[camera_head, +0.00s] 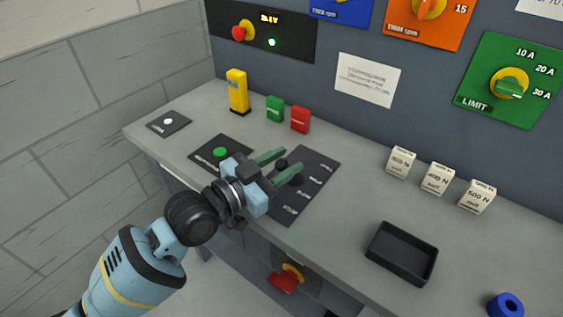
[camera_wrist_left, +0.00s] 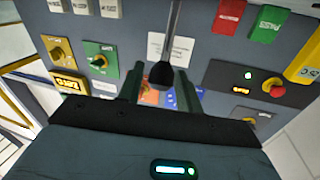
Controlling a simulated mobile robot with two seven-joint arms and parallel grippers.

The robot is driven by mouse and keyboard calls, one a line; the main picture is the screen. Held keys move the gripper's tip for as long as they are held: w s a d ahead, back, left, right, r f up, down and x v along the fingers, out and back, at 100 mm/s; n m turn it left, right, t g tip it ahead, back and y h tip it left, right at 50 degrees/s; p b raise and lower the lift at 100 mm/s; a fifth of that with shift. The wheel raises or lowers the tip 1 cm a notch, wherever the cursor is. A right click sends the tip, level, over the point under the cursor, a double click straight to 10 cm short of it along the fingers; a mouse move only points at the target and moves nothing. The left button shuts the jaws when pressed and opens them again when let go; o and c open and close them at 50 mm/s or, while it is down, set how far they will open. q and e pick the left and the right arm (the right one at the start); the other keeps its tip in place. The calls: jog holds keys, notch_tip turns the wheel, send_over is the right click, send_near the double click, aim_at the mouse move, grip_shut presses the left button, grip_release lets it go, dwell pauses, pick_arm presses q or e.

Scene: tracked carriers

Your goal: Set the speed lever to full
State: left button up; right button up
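The speed lever's black labelled plate (camera_head: 318,167) lies on the grey bench in the head view. Its labels are too small to read. My left gripper (camera_head: 280,166) is over this plate, its two green fingers spread apart. In the left wrist view, a metal rod with a black knob (camera_wrist_left: 162,74) stands in front of my left gripper (camera_wrist_left: 158,92). The knob appears between the fingertips, with a gap on each side; I cannot tell how deep it sits. The gripper partly hides the lever in the head view. My right gripper is in neither view.
A plate with a green button (camera_head: 220,152) lies left of the gripper. A yellow block (camera_head: 237,92), green block (camera_head: 275,108) and red block (camera_head: 300,119) stand behind. Several weights, a black tray (camera_head: 401,253) and a blue ring (camera_head: 506,306) are to the right.

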pick_arm(q)
grip_shut()
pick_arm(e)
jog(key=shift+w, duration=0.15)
